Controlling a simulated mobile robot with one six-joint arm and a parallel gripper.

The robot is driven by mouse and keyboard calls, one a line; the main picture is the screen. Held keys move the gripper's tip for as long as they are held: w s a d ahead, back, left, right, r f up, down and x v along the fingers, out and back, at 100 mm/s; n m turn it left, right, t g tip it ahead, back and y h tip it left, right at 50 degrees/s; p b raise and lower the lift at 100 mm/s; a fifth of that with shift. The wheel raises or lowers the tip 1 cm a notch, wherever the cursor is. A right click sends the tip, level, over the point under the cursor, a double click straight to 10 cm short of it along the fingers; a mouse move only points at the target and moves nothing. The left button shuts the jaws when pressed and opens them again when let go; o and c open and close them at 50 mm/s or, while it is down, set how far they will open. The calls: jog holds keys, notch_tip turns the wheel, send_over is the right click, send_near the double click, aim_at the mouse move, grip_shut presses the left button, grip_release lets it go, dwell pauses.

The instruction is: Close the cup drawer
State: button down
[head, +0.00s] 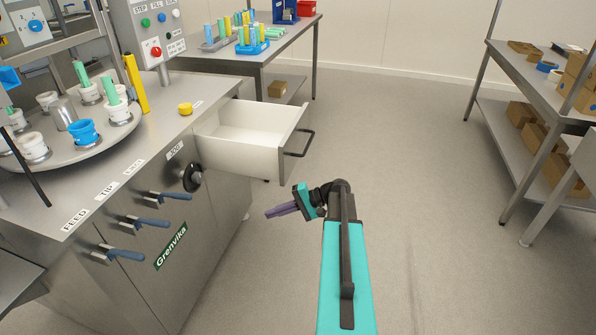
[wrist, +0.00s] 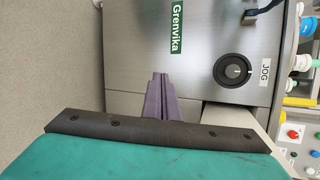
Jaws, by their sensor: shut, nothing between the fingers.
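The cup drawer (head: 249,128) is pulled out from the upper right part of the steel machine in the head view. It has a white, empty-looking inside, a grey front and a dark bar handle (head: 301,144). My gripper (head: 268,214) is shut and empty, with its purple fingers together. It is below and in front of the drawer in the picture, apart from the handle, and its fingers point left toward the machine. In the wrist view the gripper (wrist: 158,76) faces the machine's front panel, and a pale part of the drawer (wrist: 232,118) shows at the right.
The black JOG knob (head: 192,177) and several blue-handled levers (head: 165,196) stick out of the machine's front. A rotary plate with cups (head: 82,152) and a yellow cap (head: 185,108) are on top. A shelf rack (head: 510,140) stands right; the floor between is clear.

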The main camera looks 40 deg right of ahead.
aim_at(289, 159)
jog(key=s+d+r+t+b, duration=0.3)
jog(key=d+r, duration=0.3)
jog(key=d, duration=0.5)
jog(key=s+d+r+t+b, duration=0.3)
jog(key=d+r, duration=0.4)
jog(key=d, duration=0.4)
jog(key=shift+s+d+m+t+h+b, duration=0.4)
jog(key=shift+s+b, duration=0.2)
jog(key=shift+s, duration=0.25)
jog(key=shift+a, duration=0.1)
jog(key=b+x, duration=0.2)
jog(key=x, duration=1.2)
jog(key=shift+a, duration=0.1)
jog(key=shift+w, duration=0.1)
